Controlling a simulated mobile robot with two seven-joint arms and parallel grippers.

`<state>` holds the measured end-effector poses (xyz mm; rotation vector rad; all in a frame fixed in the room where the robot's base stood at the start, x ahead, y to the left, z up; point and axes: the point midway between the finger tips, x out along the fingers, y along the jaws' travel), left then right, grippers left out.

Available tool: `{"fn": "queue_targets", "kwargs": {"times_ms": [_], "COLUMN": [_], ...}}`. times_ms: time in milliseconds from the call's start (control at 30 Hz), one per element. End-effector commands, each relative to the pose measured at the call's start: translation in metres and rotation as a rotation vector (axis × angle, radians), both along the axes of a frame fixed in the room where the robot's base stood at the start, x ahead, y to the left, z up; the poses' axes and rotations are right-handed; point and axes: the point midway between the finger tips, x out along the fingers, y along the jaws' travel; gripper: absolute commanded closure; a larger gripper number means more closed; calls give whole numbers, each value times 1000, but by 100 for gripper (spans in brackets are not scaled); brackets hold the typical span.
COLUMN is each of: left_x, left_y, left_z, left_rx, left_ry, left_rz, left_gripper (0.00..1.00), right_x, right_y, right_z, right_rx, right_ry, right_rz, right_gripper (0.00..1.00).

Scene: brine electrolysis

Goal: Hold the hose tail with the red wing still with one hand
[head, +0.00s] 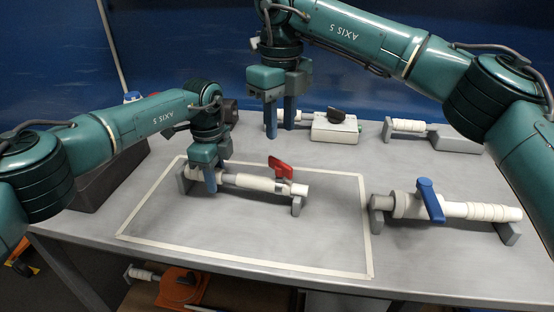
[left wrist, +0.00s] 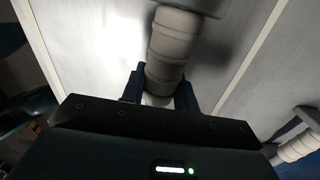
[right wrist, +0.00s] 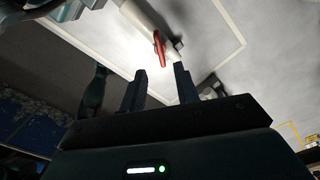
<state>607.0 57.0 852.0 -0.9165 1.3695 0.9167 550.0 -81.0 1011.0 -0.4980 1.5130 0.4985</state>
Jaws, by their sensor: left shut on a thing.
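The white hose tail with the red wing (head: 250,183) lies across grey supports inside the taped rectangle on the bench. Its red wing (head: 281,167) stands up near the right end and also shows in the right wrist view (right wrist: 159,46). My left gripper (head: 211,181) is shut around the ribbed left part of this piece. In the left wrist view the ribbed tail (left wrist: 166,55) runs between the two fingers. My right gripper (head: 280,118) is raised behind the piece, its fingers apart with nothing between them; the gap also shows in the right wrist view (right wrist: 160,88).
A similar white piece with a blue wing (head: 429,199) rests on supports at the right. The taped area's front is clear.

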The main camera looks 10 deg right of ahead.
Motion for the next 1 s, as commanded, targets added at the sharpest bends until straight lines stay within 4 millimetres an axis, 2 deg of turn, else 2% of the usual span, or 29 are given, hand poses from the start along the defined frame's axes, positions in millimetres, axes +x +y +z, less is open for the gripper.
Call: {"fn": "queue_targets", "kwargs": {"times_ms": [300, 500, 700, 1000], "left_x": [0, 0, 0, 0], "left_y": [0, 0, 0, 0], "left_z": [0, 0, 0, 0], "left_rx": [0, 0, 0, 0], "left_ry": [-1, -1, -1, -1], "left_rz": [0, 0, 0, 0], "left_gripper": [100, 100, 100, 100], "right_x": [-1, 0, 0, 0], "right_y": [0, 0, 0, 0], "right_z": [-49, -72, -83, -84], "right_rx": [-1, -1, -1, 0], "right_ry": [3, 1, 1, 0], "right_rz": [1, 1, 1, 1], "right_gripper": [69, 69, 69, 69]}}
